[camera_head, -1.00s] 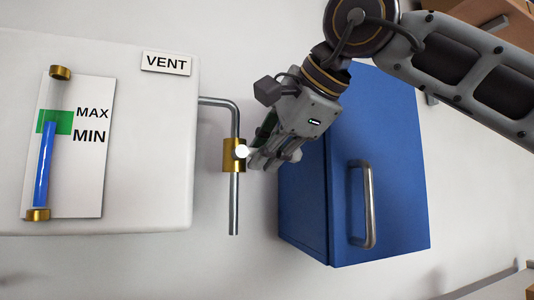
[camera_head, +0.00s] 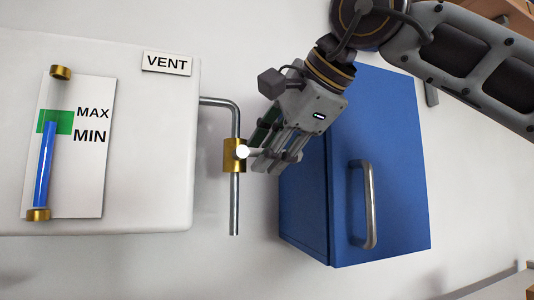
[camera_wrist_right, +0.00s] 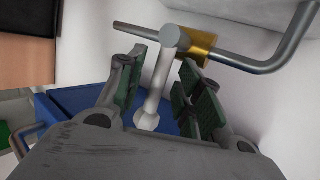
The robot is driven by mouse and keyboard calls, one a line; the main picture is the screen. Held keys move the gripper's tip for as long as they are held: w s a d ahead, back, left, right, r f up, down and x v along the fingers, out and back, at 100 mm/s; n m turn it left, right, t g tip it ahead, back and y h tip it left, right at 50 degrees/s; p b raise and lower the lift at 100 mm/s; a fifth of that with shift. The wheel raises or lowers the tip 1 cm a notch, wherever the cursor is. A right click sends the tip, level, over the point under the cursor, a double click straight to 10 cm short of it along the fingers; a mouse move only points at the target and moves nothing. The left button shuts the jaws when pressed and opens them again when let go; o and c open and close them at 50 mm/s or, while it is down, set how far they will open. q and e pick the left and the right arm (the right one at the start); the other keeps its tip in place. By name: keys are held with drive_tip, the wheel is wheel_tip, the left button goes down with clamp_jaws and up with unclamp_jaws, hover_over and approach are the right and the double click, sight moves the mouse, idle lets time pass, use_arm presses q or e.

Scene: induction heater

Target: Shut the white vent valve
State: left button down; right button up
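The white vent valve handle (camera_head: 242,152) sits on a brass valve body (camera_head: 234,165) on the vent pipe, below the VENT label (camera_head: 166,63). It sticks out sideways from the body, toward the right. In the right wrist view the white handle (camera_wrist_right: 155,85) runs lengthwise between the two green-padded fingers. My right gripper (camera_head: 264,160) is open around the handle, with visible gaps beside it. It also shows in the right wrist view (camera_wrist_right: 162,62). My left gripper is not in view.
A white tank (camera_head: 140,190) with a blue level gauge (camera_head: 45,165) stands at left. A blue cabinet (camera_head: 390,190) with a metal handle (camera_head: 368,205) is just right of and behind my right gripper. The metal pipe (camera_head: 234,210) hangs free below the valve.

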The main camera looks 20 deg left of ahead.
drive_tip(key=v, duration=1.1)
idle(0.6)
